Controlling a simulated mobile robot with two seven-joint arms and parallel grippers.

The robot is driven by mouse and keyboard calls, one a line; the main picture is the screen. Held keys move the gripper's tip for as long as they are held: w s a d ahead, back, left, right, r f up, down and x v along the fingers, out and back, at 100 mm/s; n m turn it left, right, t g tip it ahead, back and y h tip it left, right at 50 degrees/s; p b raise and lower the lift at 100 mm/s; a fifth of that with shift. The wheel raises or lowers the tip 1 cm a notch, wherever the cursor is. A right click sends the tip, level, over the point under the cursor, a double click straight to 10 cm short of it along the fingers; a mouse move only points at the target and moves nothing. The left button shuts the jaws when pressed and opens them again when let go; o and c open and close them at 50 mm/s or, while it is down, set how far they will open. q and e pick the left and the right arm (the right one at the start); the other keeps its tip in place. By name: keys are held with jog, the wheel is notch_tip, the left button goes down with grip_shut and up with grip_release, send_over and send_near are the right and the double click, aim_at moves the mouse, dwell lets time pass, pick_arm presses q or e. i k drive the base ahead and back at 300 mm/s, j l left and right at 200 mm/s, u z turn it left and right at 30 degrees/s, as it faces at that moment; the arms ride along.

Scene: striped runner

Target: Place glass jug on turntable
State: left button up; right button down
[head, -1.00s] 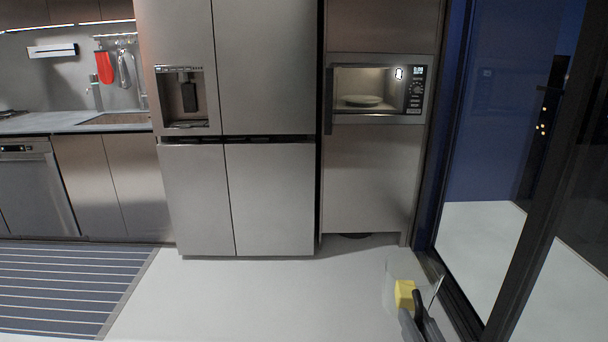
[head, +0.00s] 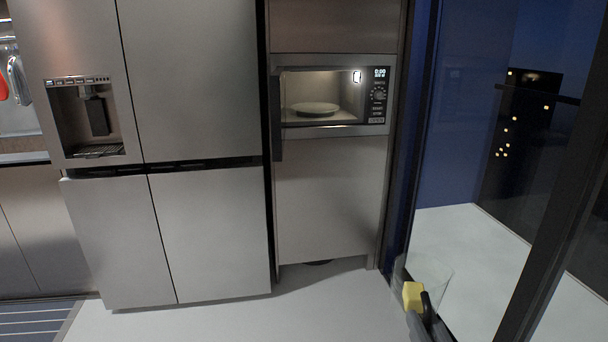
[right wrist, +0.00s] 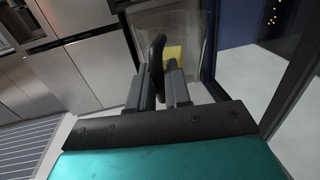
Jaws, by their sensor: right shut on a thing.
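The clear glass jug (head: 440,279) is low at the right in the head view, with a dark handle and a yellow block (head: 412,296) showing inside or behind it. My right gripper (head: 422,324) is shut on its handle. The right wrist view shows the fingers (right wrist: 160,88) around the black handle (right wrist: 153,58), with the jug's faint glass beyond. The turntable (head: 316,108) is a pale round plate inside the lit microwave (head: 330,132). The microwave's front looks open, with a dark upright door edge at its left. The jug is well below and right of it. My left gripper is out of view.
A steel fridge (head: 210,230) stands left of the microwave cabinet (head: 330,205). A dark-framed glass door or window (head: 540,180) is close on the right, near the jug. Pale floor (head: 250,318) lies clear in front.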

aim_at(317, 108)
jog(key=i+j+z, duration=0.1)
jog(key=i+z, duration=0.35)
jog(key=i, duration=0.65)
jog(key=i+j+z, duration=0.2)
jog(key=i, duration=0.9)
jog(key=i+l+u, duration=0.1)
jog(key=u, duration=0.3)
jog(key=i+l+u, duration=0.2)
jog(key=u, duration=0.25)
jog(key=i, duration=0.1)
